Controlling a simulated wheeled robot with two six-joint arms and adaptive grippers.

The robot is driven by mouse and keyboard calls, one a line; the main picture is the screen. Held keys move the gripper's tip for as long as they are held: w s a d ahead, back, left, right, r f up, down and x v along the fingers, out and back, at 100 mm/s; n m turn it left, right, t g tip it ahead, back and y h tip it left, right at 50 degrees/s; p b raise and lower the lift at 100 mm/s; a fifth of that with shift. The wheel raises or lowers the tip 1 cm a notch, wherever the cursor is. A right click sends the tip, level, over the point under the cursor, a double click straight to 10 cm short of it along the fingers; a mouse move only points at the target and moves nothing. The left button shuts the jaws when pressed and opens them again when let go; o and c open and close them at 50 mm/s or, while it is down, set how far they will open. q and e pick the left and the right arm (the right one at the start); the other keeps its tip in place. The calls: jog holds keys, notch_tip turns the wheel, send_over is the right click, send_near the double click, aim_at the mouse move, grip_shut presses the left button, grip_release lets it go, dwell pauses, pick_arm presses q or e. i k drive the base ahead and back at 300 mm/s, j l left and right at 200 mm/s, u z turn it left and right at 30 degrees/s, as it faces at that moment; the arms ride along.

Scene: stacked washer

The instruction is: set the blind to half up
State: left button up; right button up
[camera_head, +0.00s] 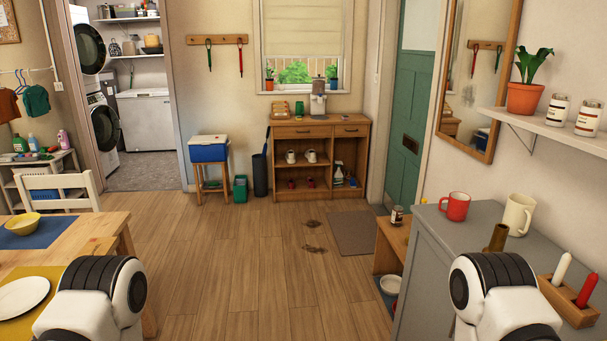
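The blind (303,28) is a cream fabric shade in the window (303,45) on the far wall. It hangs down over more than half of the window. Its lower edge is a little above the sill, and a strip of greenery shows under it. No cord or chain can be made out at this distance. Parts of my two arms show at the bottom left and bottom right of the view. Neither gripper is in view.
A wooden cabinet (318,120) stands below the window with a coffee machine (318,98) on top. The wooden floor (240,255) ahead is open, with dark stains and a mat (354,231). A table (70,255) is at left, a grey cabinet (437,255) at right.

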aim_at(295, 51)
jog(key=i, duration=3.45)
jog(key=i+z, duration=0.1)
jog(key=i, duration=0.55)
jog(key=i+j+z, duration=0.1)
jog(key=i, duration=0.6)
jog(key=i+j+z, duration=0.1)
jog(key=i, duration=0.55)
jog(key=j, duration=0.1)
